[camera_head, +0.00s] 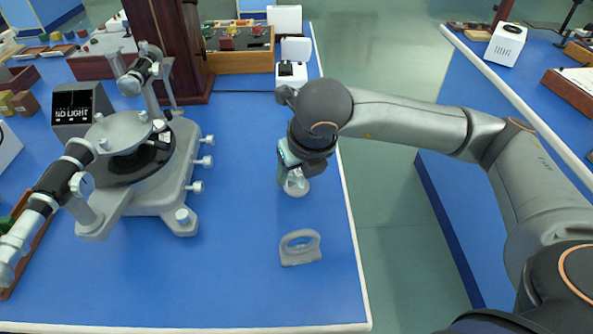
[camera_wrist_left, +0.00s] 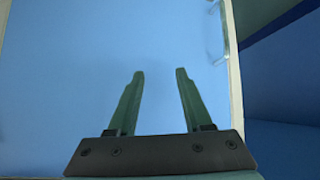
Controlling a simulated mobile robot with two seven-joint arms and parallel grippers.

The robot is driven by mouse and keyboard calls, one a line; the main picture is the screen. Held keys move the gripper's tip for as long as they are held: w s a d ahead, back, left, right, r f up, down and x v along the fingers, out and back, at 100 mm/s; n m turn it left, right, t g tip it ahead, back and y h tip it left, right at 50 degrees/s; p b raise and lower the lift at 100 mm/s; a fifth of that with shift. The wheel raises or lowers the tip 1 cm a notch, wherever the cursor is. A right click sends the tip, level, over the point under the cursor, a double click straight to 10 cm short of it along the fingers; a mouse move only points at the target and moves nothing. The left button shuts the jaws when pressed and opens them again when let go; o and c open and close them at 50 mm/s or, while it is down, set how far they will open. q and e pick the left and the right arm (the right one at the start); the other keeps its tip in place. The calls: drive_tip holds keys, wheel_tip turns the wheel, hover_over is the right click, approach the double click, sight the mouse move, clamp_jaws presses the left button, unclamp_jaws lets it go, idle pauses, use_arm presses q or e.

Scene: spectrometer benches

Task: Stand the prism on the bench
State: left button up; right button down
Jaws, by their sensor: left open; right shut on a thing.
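A small clear, glassy piece (camera_head: 296,185), which looks like the prism, shows at the tip of my right gripper (camera_head: 293,172). The right gripper points down over the right part of the blue bench (camera_head: 250,290) and is shut on this piece. The fingers hide part of it, and I cannot tell whether it touches the bench. My left gripper (camera_wrist_left: 160,73) shows in the left wrist view, open and empty above a bare blue surface. It is not in the head view.
A grey spectrometer (camera_head: 150,185) stands on the left of the bench. A grey handle-shaped block (camera_head: 301,248) sits in front of my right gripper. A "NO LIGHT" display box (camera_head: 82,103) and a wooden tray (camera_head: 240,58) stand behind. The front middle of the bench is clear.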

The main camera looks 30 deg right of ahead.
drive_tip(key=shift+c, duration=2.4)
unclamp_jaws()
drive_tip(key=o, duration=0.3)
use_arm(q)
drive_tip(key=shift+w+r, duration=0.3)
